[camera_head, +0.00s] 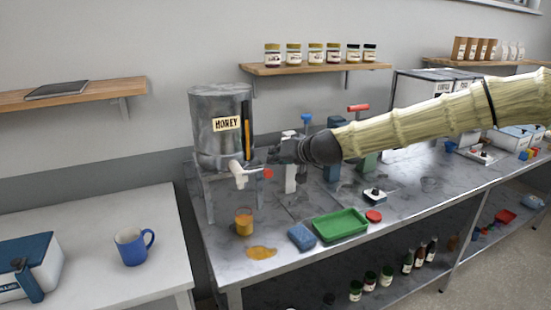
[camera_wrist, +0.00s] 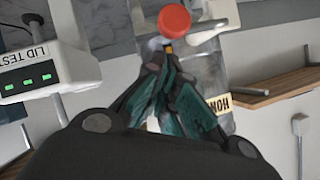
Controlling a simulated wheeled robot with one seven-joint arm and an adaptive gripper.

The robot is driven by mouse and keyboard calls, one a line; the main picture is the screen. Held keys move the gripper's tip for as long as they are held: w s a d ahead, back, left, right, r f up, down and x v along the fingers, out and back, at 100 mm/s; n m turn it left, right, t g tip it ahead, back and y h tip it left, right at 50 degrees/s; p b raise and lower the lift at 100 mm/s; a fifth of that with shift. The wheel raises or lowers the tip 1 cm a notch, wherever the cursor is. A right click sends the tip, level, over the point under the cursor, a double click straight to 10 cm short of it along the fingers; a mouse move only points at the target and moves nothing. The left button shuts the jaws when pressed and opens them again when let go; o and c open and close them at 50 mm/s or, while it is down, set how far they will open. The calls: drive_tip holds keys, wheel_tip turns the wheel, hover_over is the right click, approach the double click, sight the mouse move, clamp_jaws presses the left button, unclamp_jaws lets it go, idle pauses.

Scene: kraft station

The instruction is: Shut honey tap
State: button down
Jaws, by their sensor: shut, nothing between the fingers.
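The grey honey tank (camera_head: 222,140) with its HONEY label stands on a frame at the left end of the metal bench. Its pale tap (camera_head: 238,174) sticks out low on the front, with a red knob (camera_head: 267,173) to its right. My gripper (camera_head: 281,147) is right of the tank, slightly above the knob. In the wrist view the fingers of my gripper (camera_wrist: 168,52) are closed together and empty. The red knob (camera_wrist: 175,20) appears just beyond their tips; I cannot tell whether they touch. An amber jar (camera_head: 244,222) stands below the tap. No stream is discernible.
A honey puddle (camera_head: 261,252) lies in front of the jar. A blue sponge (camera_head: 301,237), green tray (camera_head: 341,225) and red lid (camera_head: 374,216) are to its right. A lid tester (camera_wrist: 45,65) shows in the wrist view. A shelf with jars (camera_head: 316,68) hangs above.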

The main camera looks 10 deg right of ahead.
drive_tip(key=s+d+r+b, duration=0.1)
drive_tip(key=s+d+r, duration=0.3)
drive_tip(key=s+r, duration=0.1)
drive_tip(key=shift+s+r, duration=0.3)
drive_tip(key=shift+s, duration=0.15)
idle(0.5)
drive_tip(key=shift+a, duration=0.1)
